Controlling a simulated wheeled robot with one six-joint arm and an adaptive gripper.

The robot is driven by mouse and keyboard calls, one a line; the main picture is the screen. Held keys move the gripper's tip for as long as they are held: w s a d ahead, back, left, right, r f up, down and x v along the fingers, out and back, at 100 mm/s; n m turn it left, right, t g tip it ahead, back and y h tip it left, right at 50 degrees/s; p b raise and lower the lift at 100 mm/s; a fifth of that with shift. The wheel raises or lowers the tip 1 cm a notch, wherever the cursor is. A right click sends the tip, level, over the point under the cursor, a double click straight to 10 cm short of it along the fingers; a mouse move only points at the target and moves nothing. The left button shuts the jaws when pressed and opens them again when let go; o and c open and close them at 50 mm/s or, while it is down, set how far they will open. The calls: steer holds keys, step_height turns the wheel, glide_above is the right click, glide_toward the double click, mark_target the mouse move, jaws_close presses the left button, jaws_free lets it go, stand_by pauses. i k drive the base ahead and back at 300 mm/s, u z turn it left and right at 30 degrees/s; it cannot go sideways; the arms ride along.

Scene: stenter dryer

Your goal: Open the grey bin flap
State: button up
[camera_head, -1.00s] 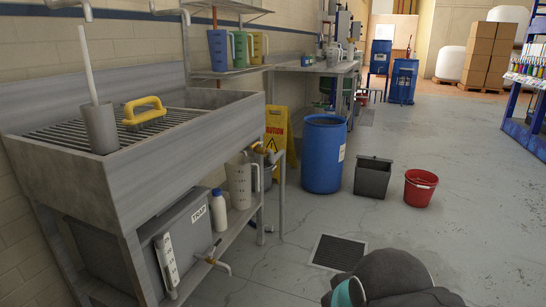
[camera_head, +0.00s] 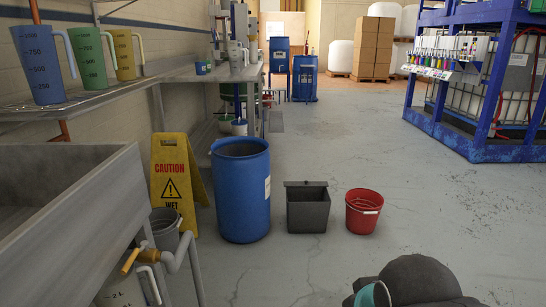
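The grey bin (camera_head: 308,212) stands on the floor between the blue drum and the red bucket. A thin dark strip (camera_head: 305,184) runs along its back top edge. I cannot tell whether this strip is the flap or part of the rim. The upper part of the bin looks dark, and its inside is not clear. My gripper is not in view. A dark rounded part of my arm (camera_head: 412,280) with a teal band shows at the bottom right, in front of the bin and apart from it.
An open blue drum (camera_head: 241,190) stands left of the bin and a red bucket (camera_head: 363,211) right of it. A yellow caution sign (camera_head: 177,180) and a steel sink (camera_head: 70,215) are at the left. A blue rack (camera_head: 470,130) stands far right. The floor in front of the bin is clear.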

mark_target(306, 182)
steer(key=z, duration=0.25)
steer(key=i, duration=3.3)
steer(key=u, duration=0.1)
